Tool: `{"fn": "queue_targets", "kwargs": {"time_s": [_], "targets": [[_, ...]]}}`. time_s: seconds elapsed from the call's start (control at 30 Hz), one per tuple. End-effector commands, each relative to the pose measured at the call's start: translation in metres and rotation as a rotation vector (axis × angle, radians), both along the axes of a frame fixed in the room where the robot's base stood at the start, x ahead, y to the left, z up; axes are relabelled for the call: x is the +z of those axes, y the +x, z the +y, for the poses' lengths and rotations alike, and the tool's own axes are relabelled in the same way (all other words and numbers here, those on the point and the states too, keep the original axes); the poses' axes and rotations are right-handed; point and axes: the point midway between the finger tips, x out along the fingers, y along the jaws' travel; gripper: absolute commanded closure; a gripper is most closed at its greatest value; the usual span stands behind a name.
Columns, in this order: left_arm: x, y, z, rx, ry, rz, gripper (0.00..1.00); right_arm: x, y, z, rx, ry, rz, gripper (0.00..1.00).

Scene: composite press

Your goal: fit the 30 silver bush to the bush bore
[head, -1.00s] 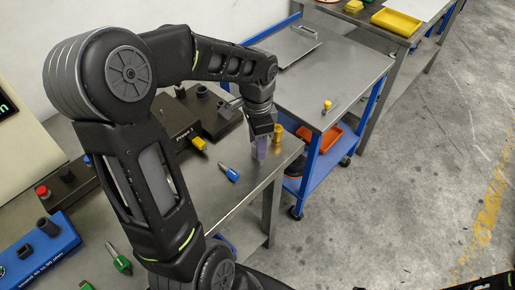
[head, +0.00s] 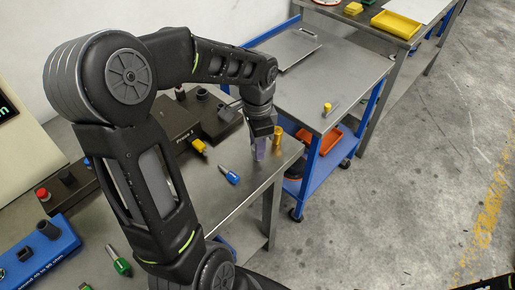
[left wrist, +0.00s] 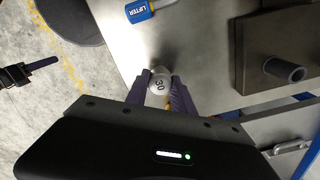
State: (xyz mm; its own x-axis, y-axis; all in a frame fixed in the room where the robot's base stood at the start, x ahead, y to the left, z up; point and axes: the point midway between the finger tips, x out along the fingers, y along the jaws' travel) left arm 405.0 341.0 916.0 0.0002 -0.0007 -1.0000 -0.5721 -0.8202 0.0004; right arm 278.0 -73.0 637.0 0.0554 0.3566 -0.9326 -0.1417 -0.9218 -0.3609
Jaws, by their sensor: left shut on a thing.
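The silver bush (left wrist: 158,85), marked 30, stands between the fingers of my left gripper (left wrist: 161,82) in the left wrist view. My left gripper (head: 260,150) is shut on it at the right end of the steel bench (head: 205,205) in the head view; there the fingers largely hide the bush. A dark block (head: 222,122) with an upright round sleeve stands behind and left of the gripper. The sleeve (left wrist: 285,70) also shows in the left wrist view, apart from the bush. I cannot tell whether it is the bush bore.
A gold cylinder (head: 278,136) stands close right of the gripper. A blue lifter tool (head: 229,174) lies in front. The block marked Press 3 (head: 178,140) is to the left. A blue-framed trolley (head: 350,75) stands beyond the bench end.

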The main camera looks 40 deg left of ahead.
Motion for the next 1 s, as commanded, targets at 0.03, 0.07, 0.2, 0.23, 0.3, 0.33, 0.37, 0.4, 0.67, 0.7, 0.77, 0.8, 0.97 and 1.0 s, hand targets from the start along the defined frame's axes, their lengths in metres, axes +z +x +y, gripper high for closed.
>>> {"fn": "queue_targets", "kwargs": {"time_s": [0.03,0.07,0.2,0.23,0.3,0.33,0.37,0.4,0.67,0.7,0.77,0.8,0.97,1.0], "targets": [[0.003,0.000,0.000,0.000,0.000,-0.001,1.00,0.002,0.000,0.000,0.000,0.000,0.000,0.64],[0.004,0.000,0.000,0.000,0.000,-0.001,1.00,0.003,0.000,0.000,0.000,0.000,0.000,0.64],[0.012,0.000,0.000,0.000,0.000,-0.001,1.00,0.010,0.000,0.000,0.000,0.000,0.000,0.64],[0.014,0.000,0.000,0.000,0.000,-0.001,1.00,0.011,0.000,0.000,0.000,0.000,0.000,0.64],[0.017,0.000,0.000,0.000,0.000,-0.001,1.00,0.014,0.000,0.000,0.000,0.000,0.000,0.64],[0.019,0.000,0.000,0.000,0.000,-0.001,1.00,0.016,0.000,0.000,0.000,0.000,0.000,0.64],[0.021,0.000,0.000,0.000,0.000,-0.001,1.00,0.017,0.000,0.000,0.000,0.000,0.000,0.64],[0.023,0.000,0.000,0.000,0.000,-0.001,1.00,0.019,0.000,0.000,0.000,0.000,0.000,0.64],[0.037,0.000,0.000,0.000,0.000,-0.001,1.00,0.030,0.000,0.000,0.000,0.000,0.000,0.64],[0.039,0.000,0.000,0.000,0.001,-0.001,1.00,0.032,0.000,0.000,0.000,0.000,0.000,0.64],[0.042,0.000,0.000,0.000,0.001,-0.001,1.00,0.034,0.000,0.000,0.000,0.000,0.000,0.64],[0.045,0.000,0.000,0.000,0.001,-0.001,1.00,0.036,0.000,0.000,0.000,0.000,0.000,0.64],[0.050,0.000,0.000,0.000,0.001,-0.001,1.00,0.040,0.000,0.000,0.000,0.000,0.000,0.64],[0.050,0.000,0.000,0.000,0.000,0.000,1.00,0.040,0.000,0.000,0.000,0.000,0.000,0.64]]}}
